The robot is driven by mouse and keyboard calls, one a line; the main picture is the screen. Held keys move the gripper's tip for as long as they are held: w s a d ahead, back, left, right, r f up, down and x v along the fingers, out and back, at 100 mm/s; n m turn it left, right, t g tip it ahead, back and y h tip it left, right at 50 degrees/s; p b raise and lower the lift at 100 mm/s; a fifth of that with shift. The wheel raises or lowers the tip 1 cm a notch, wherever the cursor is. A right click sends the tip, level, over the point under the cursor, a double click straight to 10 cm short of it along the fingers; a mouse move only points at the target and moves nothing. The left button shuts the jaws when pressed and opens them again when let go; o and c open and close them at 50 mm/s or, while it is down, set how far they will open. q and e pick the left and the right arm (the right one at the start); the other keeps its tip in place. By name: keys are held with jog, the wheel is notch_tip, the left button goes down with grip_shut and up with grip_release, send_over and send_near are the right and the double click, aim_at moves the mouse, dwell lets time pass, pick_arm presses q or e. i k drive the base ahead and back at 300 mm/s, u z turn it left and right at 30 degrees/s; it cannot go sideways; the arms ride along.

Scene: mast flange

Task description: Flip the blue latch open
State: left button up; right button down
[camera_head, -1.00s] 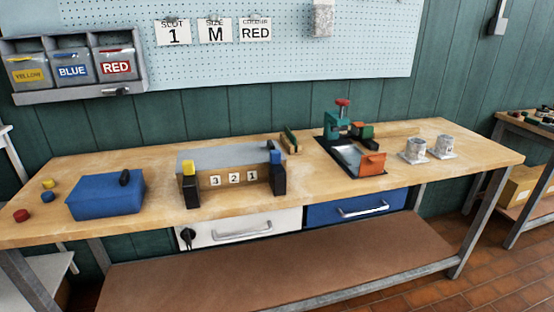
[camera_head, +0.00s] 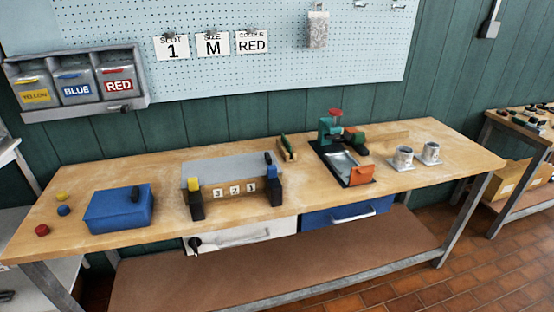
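A fixture with a grey top plate (camera_head: 230,171) stands at the middle of the workbench. A small blue latch-like piece (camera_head: 269,158) sits upright on its right black post (camera_head: 273,190). A yellow piece (camera_head: 194,184) sits on its left black post (camera_head: 196,207). Number tiles 3, 2, 1 (camera_head: 234,190) show on its front. Whether the blue piece is open or shut is too small to tell. Neither of my grippers is in view.
A blue box (camera_head: 112,212) with a black catch and several coloured knobs (camera_head: 64,210) lie left. A green press (camera_head: 331,128) and two metal cups (camera_head: 403,158) stand right. Labelled bins (camera_head: 76,89) hang on the wall. The bench (camera_head: 440,178) is clear along its right front.

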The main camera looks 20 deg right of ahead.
aim_at(271, 170)
jog(key=z, duration=1.9)
jog(key=i, duration=1.9)
jog(key=u, duration=3.55)
